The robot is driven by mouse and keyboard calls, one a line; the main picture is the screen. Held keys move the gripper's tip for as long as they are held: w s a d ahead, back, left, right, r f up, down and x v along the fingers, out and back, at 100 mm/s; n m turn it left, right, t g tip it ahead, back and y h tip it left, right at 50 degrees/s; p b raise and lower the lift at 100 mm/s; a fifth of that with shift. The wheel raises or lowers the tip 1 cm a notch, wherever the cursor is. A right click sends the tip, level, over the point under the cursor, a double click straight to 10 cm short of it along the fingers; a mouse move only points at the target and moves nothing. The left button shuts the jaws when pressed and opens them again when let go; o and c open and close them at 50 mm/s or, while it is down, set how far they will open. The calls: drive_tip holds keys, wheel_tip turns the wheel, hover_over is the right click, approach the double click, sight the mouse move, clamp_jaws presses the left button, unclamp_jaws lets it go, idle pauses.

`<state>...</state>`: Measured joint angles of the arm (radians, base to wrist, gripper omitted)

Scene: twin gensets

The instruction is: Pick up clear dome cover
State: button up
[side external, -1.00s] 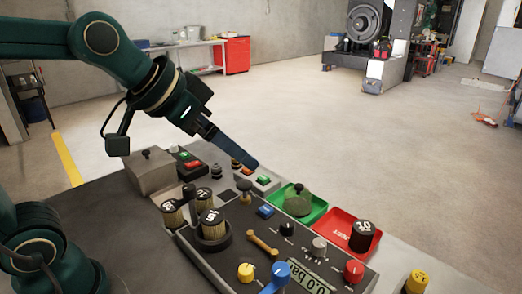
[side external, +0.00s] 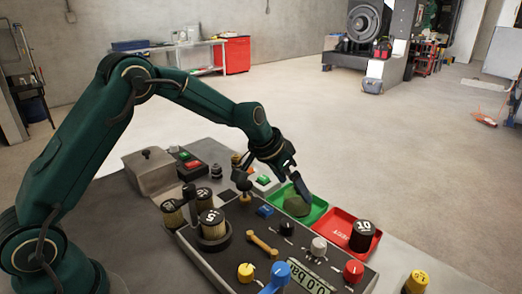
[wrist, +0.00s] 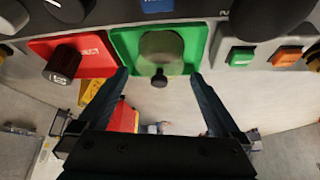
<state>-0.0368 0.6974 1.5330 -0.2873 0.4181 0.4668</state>
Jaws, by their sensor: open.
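The clear dome cover (side external: 297,205) is a see-through dome with a dark knob, standing in the green tray (side external: 316,212). In the wrist view the dome (wrist: 161,50) shows in the green tray (wrist: 122,42), between and beyond my fingers. My gripper (side external: 300,186) is over the tray in the side view, close above the dome and partly in front of it. In the wrist view my gripper (wrist: 160,82) has its two fingers wide apart, with nothing held. I cannot tell whether a finger touches the dome.
A red tray (side external: 338,229) with a black weight (side external: 362,236) stands beside the green tray. The control panel (side external: 225,262) with knobs and a brass wrench-like piece (side external: 262,244) lies in front. Green and orange buttons (wrist: 241,56) are close to the tray in the wrist view.

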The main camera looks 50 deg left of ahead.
sight(295, 189)
drive_tip(key=shift+x, duration=2.4)
drive_tip(key=shift+c, duration=0.3)
drive_tip(key=c, duration=1)
